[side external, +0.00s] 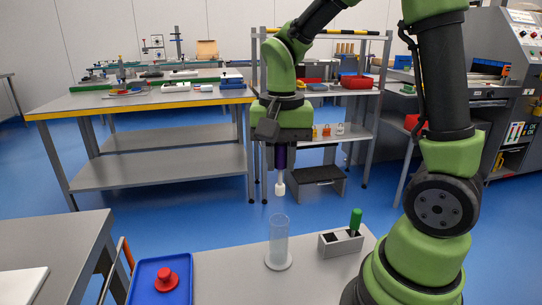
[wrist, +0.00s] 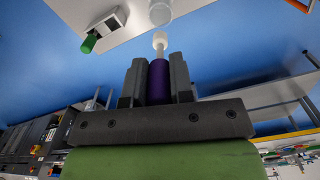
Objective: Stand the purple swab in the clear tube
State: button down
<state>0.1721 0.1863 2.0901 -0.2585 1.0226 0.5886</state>
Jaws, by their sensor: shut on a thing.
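The purple swab (wrist: 159,82) is held between the two fingers of my gripper (side external: 280,160), which is shut on its purple handle. Its white tip (side external: 280,188) points down and hangs in the air, and the tip also shows in the wrist view (wrist: 160,41). The clear tube (side external: 279,238) stands upright on a round base on the grey table. In the side view the tip is above the tube's open top, with a gap between them. The tube shows partly at the top of the wrist view (wrist: 158,11).
A grey block (side external: 341,243) holding a green-handled tool (side external: 355,220) stands right of the tube. A blue tray (side external: 146,284) with a red knobbed piece (side external: 167,277) lies to the left. The table between tray and tube is clear.

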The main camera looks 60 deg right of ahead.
aim_at(280, 184)
jog(key=shift+f, duration=2.7)
jog(key=shift+f, duration=2.55)
dwell(0.7)
jog(key=shift+c, duration=1.8)
grip_release()
jog(key=shift+r, duration=4)
